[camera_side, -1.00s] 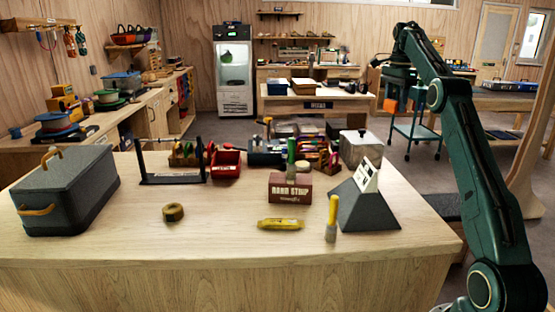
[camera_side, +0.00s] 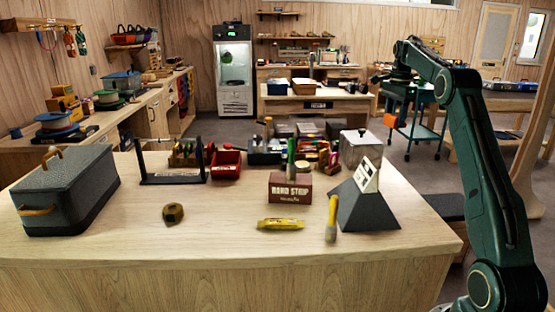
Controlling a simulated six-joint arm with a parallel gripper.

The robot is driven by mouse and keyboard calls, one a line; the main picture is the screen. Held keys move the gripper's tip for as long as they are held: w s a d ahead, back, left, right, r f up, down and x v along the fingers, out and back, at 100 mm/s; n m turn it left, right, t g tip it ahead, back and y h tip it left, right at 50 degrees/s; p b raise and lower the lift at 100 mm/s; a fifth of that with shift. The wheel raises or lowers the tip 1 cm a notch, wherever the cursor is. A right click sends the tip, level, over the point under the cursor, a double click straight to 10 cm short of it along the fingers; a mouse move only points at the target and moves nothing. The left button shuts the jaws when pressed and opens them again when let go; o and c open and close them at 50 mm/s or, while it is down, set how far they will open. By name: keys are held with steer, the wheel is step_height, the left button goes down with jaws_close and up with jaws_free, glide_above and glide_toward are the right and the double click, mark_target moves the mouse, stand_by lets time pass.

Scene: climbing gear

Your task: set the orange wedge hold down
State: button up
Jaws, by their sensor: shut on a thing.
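The orange wedge hold (camera_side: 390,120) is a small orange block beyond the wooden table, at the right of the side view. My gripper (camera_side: 391,110) points down just above it and is shut on it. The wedge shows in front of the left side of a teal trolley (camera_side: 428,133). It is too small and far off to tell whether it touches the trolley. The gripper's fingers are small and dark, and their detail is hard to make out.
The near wooden table (camera_side: 110,245) holds a grey lidded box (camera_side: 68,192), a dark red box (camera_side: 290,188), a dark grey pyramid-like block (camera_side: 365,210) and a yellow tube (camera_side: 280,224). Another wooden bench (camera_side: 320,105) stands farther back, left of my gripper.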

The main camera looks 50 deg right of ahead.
mark_target(384, 182)
steer(key=shift+f, duration=0.25)
step_height(384, 182, down, 19)
steer(key=shift+f, duration=0.2)
stand_by(1.2)
steer(key=shift+f, duration=0.2)
steer(key=o, duration=1)
steer(key=shift+c, duration=0.2)
steer(key=shift+r, duration=0.15)
step_height(384, 182, up, 14)
steer(key=shift+f, duration=0.25)
steer(key=shift+a, duration=0.1)
